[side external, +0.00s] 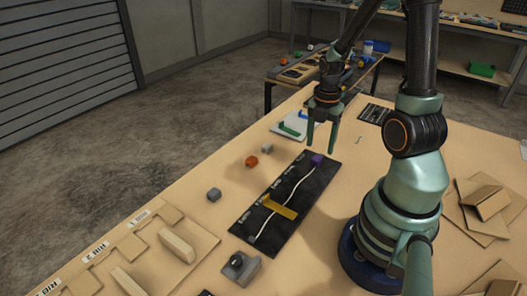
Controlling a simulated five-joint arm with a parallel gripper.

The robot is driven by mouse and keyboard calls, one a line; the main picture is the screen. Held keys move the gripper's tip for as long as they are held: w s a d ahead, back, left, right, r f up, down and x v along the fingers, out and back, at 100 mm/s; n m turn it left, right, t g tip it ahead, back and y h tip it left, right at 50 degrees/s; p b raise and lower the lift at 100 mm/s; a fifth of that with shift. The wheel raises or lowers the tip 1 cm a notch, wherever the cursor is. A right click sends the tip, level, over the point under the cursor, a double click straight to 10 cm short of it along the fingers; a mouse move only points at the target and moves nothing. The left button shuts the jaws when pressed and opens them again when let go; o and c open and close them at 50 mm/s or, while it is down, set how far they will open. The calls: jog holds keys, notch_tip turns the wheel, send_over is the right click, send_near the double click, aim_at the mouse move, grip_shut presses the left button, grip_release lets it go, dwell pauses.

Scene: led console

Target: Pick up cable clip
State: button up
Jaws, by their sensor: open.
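My gripper (321,147) hangs pointing down, its two green fingers apart with nothing seen between them. It is above the far end of a black panel (284,238) on the table. A purple block (318,159) sits at that end, just below the fingertips in the picture; I cannot tell the height gap. A white cable (292,193) runs along the panel, and a yellow piece (281,208) lies across its middle. I cannot tell for certain which small part is the cable clip. An orange block (252,161) and two grey blocks (266,148) (214,194) lie left of the panel.
A white sheet with a green piece (291,130) lies left of my gripper. A grey device with a dark knob (239,267) stands near the panel's near end. Wooden pieces (177,245) lie at lower left, flat brown pieces (483,203) at right. Table (180,205) between is partly clear.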

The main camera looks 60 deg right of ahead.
aim_at(317, 158)
jog(key=shift+w+f, duration=0.1)
jog(key=shift+f, duration=2.25)
grip_shut()
